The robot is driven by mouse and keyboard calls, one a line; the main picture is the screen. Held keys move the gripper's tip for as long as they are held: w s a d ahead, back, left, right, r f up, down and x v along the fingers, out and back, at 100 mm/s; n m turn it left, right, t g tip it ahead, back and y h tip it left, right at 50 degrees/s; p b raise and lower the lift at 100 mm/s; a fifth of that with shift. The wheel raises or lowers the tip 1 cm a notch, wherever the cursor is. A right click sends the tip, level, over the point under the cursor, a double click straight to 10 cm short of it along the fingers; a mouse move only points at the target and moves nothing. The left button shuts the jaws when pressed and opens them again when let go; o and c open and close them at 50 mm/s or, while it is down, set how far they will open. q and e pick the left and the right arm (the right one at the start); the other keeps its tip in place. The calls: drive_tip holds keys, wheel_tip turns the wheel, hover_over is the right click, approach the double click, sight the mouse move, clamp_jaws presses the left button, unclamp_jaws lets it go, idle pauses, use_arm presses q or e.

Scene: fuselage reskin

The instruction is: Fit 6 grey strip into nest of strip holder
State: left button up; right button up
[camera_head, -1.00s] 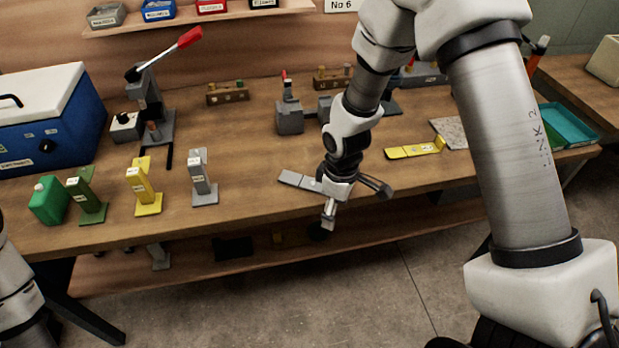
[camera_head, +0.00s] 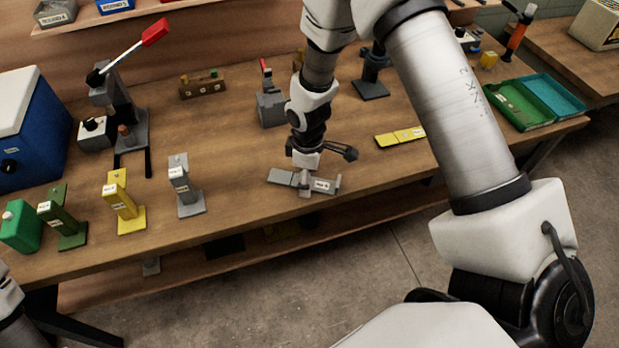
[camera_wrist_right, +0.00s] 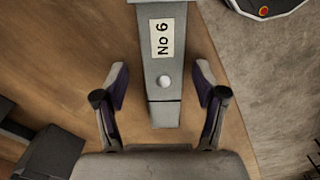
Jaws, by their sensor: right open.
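In the wrist view the gripper's (camera_wrist_right: 160,85) fingers are apart, one on each side, with gaps. A grey upright stand (camera_head: 181,182) with a label is to the left. I cannot tell which grey part is the holder. My left gripper is out of view.
A flat yellow piece (camera_head: 400,137) lies right of my gripper. A lever press (camera_head: 128,110) and grey block (camera_head: 270,108) are behind. Bare table lies between stands and gripper.

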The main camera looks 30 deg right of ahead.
drive_tip(key=shift+s+r, duration=0.2)
drive_tip(key=shift+s, duration=0.1)
drive_tip(key=c, duration=0.3)
drive_tip(key=shift+s+r, duration=0.1)
drive_tip(key=shift+s, duration=0.05)
drive_tip(key=c, duration=1)
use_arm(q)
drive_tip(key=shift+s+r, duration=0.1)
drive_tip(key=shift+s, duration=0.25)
use_arm(e)
clamp_jaws()
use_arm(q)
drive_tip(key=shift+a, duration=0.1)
use_arm(e)
drive_tip(key=shift+a, duration=0.1)
